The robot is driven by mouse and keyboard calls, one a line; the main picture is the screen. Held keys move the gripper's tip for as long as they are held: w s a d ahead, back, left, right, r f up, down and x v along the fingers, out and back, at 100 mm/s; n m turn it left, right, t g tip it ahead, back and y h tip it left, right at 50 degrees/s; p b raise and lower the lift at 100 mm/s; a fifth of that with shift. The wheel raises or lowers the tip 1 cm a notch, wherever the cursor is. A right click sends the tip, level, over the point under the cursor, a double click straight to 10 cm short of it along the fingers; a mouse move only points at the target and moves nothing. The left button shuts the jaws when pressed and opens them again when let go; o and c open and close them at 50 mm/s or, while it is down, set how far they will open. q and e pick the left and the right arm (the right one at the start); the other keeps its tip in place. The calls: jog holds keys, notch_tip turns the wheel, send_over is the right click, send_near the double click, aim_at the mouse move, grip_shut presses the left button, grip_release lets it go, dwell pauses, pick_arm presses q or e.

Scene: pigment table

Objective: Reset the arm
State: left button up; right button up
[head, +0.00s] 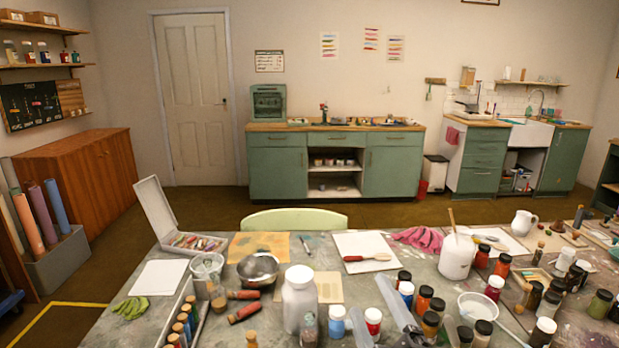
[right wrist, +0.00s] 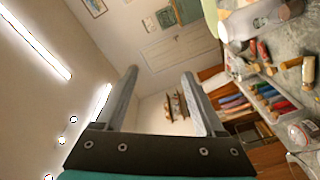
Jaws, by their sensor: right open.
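My right gripper (right wrist: 159,74) is open and empty in the right wrist view. Its two grey fingers stand apart, with only the wall and room behind them. In the head view, the right gripper's grey fingers (head: 366,295) show low in the middle, over the front of the table (head: 240,328). They appear among the paint jars there; the exact gap to the jars is hard to tell. My left gripper is in neither view.
A metal bowl (head: 258,269) and a white pot (head: 457,257) stand farther back.

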jog(key=s+d+f+m+g+h, duration=0.2)
jog(key=s+d+f+m+g, duration=0.15)
jog(key=f, duration=0.35)
jog(key=s+d+f+m+g+h, duration=0.1)
jog(key=s+d+f+m+g, duration=0.25)
jog(key=f, duration=0.45)
jog(key=s+f+m+g, duration=0.4)
jog(key=s+f+g, duration=0.35)
jog(key=s, duration=0.45)
notch_tip(320, 180, down, 23)
jog(key=s+g, duration=0.1)
jog(key=s, duration=0.2)
jog(key=s+d+f+g, duration=0.1)
jog(key=s+d+f, duration=0.2)
jog(key=s+f, duration=1.1)
jog(key=shift+s, duration=0.45)
jog(key=shift+g, duration=0.25)
